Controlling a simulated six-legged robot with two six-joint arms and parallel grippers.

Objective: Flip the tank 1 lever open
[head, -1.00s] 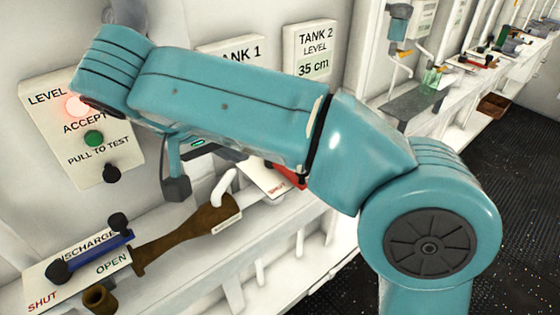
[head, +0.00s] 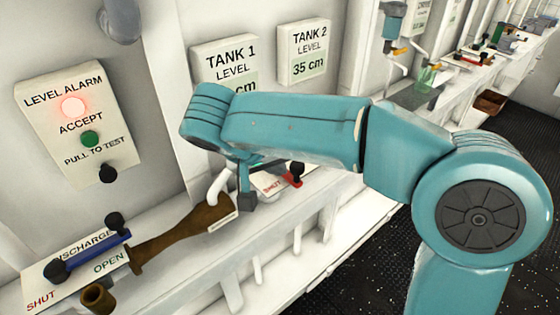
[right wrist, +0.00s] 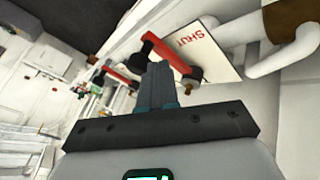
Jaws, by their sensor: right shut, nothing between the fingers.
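A red lever with a black knob (head: 297,168) lies at a white plate marked SHUT (head: 270,187), below the TANK 1 sign (head: 223,53). The plate's tank name cannot be read. My right gripper (head: 248,203) points down just left of this plate, shut and empty. In the right wrist view its fingers (right wrist: 158,82) show in front of the red lever (right wrist: 168,54), with the SHUT plate (right wrist: 222,58) behind. Whether they touch the lever cannot be told. My forearm hides part of the lever's surroundings in the head view. My left gripper is not in view.
A blue discharge lever (head: 95,252) and a brown tapered pipe (head: 185,232) lie to the left on the ledge. A white bent pipe (head: 220,183) rises close to my gripper. A second red lever (right wrist: 122,78) shows farther off in the right wrist view. Dark floor lies right.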

